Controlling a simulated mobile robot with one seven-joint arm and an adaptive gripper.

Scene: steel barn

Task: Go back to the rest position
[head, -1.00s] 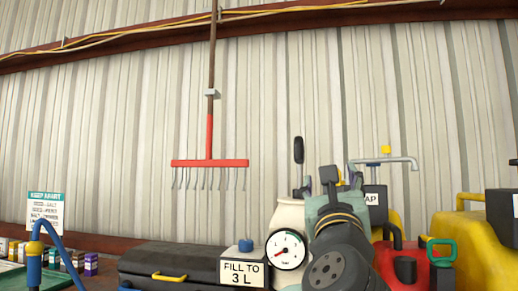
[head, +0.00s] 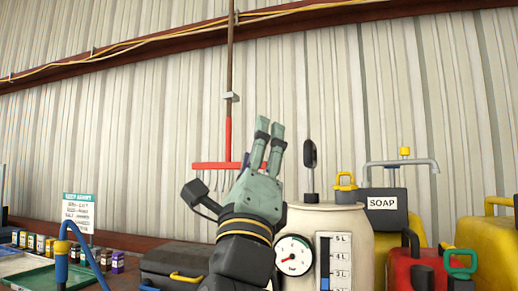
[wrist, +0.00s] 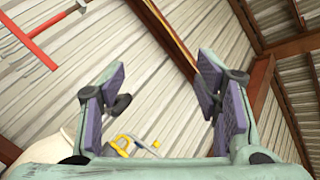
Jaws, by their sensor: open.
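My gripper (head: 267,145) is raised in the middle of the head view, its fingers pointing up in front of the red rake head and the ribbed wall. In the wrist view my gripper (wrist: 165,105) shows two fingers with purple pads spread apart and nothing between them. It is open and empty. My forearm hides part of the black case and the things behind it.
A cream tank (head: 350,235) with a dial gauge stands just right of my arm. Yellow SOAP container (head: 405,225), red can (head: 400,265) and yellow can (head: 485,240) stand further right. A black case (head: 175,262), small jars (head: 100,260) and green tray (head: 35,278) lie left. Space above is free.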

